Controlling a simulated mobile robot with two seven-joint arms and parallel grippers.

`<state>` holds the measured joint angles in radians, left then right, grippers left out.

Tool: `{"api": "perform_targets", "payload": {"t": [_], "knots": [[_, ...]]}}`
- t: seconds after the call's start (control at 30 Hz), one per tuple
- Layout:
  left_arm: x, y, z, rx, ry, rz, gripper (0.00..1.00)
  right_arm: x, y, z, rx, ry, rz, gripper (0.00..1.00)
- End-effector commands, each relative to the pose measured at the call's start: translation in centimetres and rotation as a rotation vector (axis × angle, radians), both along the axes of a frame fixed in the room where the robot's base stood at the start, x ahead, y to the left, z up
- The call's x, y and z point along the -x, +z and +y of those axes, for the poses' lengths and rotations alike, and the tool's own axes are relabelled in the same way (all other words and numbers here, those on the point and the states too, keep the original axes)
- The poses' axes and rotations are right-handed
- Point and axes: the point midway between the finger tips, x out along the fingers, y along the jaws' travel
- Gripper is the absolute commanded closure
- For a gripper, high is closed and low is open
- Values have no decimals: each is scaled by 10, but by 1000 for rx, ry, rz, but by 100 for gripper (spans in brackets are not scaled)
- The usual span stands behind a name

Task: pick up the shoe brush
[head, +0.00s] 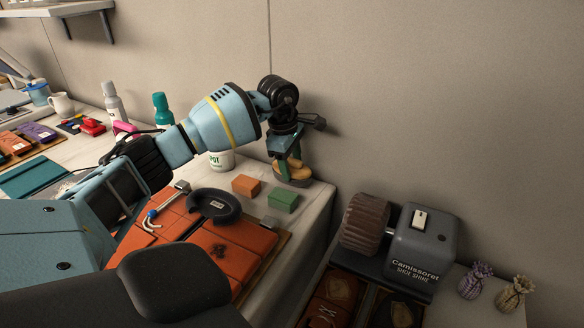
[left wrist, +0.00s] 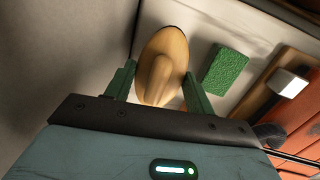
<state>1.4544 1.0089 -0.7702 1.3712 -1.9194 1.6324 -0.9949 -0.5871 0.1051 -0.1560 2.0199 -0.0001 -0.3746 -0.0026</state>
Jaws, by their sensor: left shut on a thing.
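The shoe brush (head: 293,171) has a tan wooden body and stands near the back right corner of the table, by the wall. It also shows in the left wrist view (left wrist: 163,62), between the fingers. My left gripper (head: 288,160) points down over the brush and is shut on it, with a green finger on either side (left wrist: 158,88). The underside of the brush is mostly hidden, and I cannot tell whether it touches the table. My right gripper is not in view.
A green sponge (head: 283,199) and an orange block (head: 246,186) lie close by. A shoe-shine machine (head: 418,250) stands at right, beyond the table edge.

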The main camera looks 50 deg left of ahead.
Motion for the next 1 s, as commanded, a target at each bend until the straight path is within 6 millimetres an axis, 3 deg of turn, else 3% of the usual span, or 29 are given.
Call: {"api": "perform_targets", "payload": {"t": [0.47,1.0], "knots": [[-1,97,-1,1,-1,-7,71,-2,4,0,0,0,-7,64],[74,94,-23,-2,-3,1,71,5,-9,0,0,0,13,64]]}}
